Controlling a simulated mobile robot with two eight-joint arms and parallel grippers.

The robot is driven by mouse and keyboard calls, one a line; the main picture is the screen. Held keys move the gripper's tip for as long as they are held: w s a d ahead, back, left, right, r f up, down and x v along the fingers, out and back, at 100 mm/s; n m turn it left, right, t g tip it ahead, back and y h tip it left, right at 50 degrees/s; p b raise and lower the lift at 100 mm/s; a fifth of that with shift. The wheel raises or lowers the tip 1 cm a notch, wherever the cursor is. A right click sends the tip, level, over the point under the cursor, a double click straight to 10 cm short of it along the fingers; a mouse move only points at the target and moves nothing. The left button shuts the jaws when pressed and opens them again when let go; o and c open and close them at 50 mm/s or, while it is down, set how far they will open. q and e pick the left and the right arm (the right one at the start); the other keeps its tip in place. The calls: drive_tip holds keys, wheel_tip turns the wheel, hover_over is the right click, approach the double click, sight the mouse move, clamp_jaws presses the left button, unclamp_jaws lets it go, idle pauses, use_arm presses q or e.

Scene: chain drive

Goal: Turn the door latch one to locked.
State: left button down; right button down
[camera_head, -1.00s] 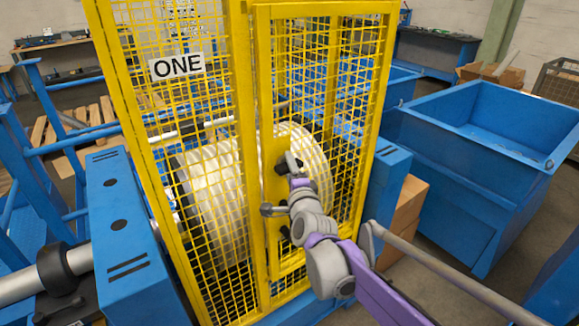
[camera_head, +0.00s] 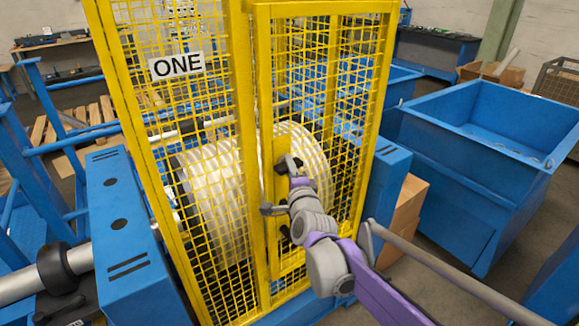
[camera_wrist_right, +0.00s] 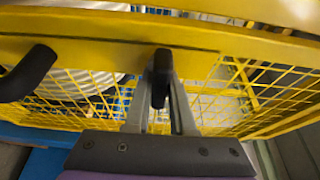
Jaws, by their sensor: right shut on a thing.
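The yellow mesh door (camera_head: 322,10) stands upright beside a fixed panel bearing the sign ONE (camera_head: 177,66). My right gripper (camera_head: 287,166) is at the yellow latch plate on the door's left edge, and my wrist covers part of it. In the right wrist view, the two grey fingers of this gripper (camera_wrist_right: 161,98) are shut on the dark latch lever (camera_wrist_right: 161,78), one finger on each side. The lever lies below the yellow door bar, lengthwise between the fingers. Its pivot is hard to see. My left gripper is not in view.
A black bent handle (camera_wrist_right: 28,75) sticks out from the door left of the fingers in the wrist view. A ribbed white drum (camera_head: 215,185) is behind the mesh. Blue housings (camera_head: 128,235) flank the guard. A blue bin (camera_head: 480,150) stands to the right.

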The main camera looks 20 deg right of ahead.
drive_tip(key=shift+n, duration=0.3)
drive_tip(key=shift+n+t+p, duration=0.3)
drive_tip(key=shift+n+t, duration=0.3)
drive_tip(key=shift+n, duration=0.5)
drive_tip(key=n+y, duration=0.1)
drive_tip(key=n, duration=0.1)
drive_tip(key=shift+n+t, duration=0.4)
drive_tip(key=n+t+y+b, duration=0.1)
drive_tip(key=n, duration=0.3)
drive_tip(key=shift+f, duration=0.1)
drive_tip(key=n+y, duration=0.1)
drive_tip(key=n, duration=0.1)
drive_tip(key=n+y+b, duration=0.1)
drive_tip(key=n, duration=0.2)
drive_tip(key=shift+t+y, duration=0.3)
drive_tip(key=shift+y, duration=0.1)
drive_tip(key=n+y, duration=0.1)
drive_tip(key=n, duration=0.2)
drive_tip(key=n+y, duration=0.2)
drive_tip(key=n, duration=0.2)
drive_tip(key=shift+b, duration=0.4)
drive_tip(key=shift+n+y, duration=0.4)
drive_tip(key=shift+n, duration=0.2)
